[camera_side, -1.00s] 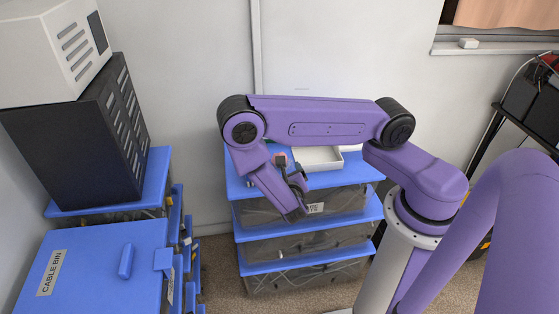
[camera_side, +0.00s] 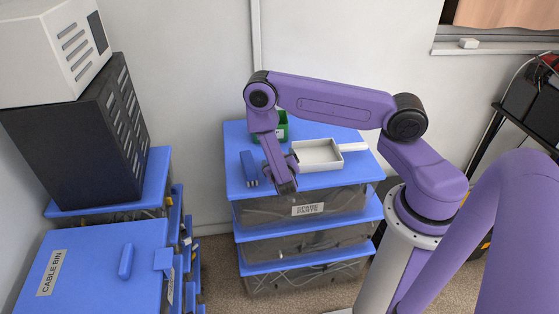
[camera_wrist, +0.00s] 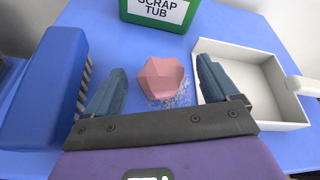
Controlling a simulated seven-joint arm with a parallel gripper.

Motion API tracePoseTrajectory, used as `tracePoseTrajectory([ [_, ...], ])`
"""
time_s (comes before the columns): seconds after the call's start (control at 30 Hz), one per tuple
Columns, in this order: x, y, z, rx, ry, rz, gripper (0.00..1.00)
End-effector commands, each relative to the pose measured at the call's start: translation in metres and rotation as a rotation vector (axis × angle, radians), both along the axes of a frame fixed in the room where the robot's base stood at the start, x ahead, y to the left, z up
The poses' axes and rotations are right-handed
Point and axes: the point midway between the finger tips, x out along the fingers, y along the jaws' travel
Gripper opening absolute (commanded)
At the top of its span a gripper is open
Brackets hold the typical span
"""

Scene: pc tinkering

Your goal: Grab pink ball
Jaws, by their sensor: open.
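A pink faceted ball (camera_wrist: 160,78) sits on the blue tabletop in the wrist view, with small grey crumbs around its lower edge. My gripper (camera_wrist: 158,84) is open, with one dark finger to the left of the ball and one to the right. Gaps show between the ball and both fingers. In the side view my gripper (camera_side: 283,184) hangs low over the front part of the drawer unit's blue top. The ball is not clearly visible there.
A blue brush (camera_wrist: 45,88) lies left of my gripper. A white dustpan (camera_wrist: 286,118) lies to its right. A green tub labelled SCRAP TUB (camera_wrist: 157,28) stands behind the ball. The blue tabletop (camera_side: 238,135) is bare at its back left.

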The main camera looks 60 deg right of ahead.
Motion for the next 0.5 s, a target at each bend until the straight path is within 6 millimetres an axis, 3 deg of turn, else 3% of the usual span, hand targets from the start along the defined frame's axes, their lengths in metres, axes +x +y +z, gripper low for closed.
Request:
tracePoseTrajectory([
  [0.27, 0.0026, -0.0024, -0.0013, -0.001, 0.0, 0.002, 0.87],
  [0.43, 0.0024, -0.0022, -0.0011, 0.001, 0.0, 0.001, 0.35],
  [0.5, 0.0023, -0.0021, -0.0011, 0.001, 0.0, 0.001, 0.33],
])
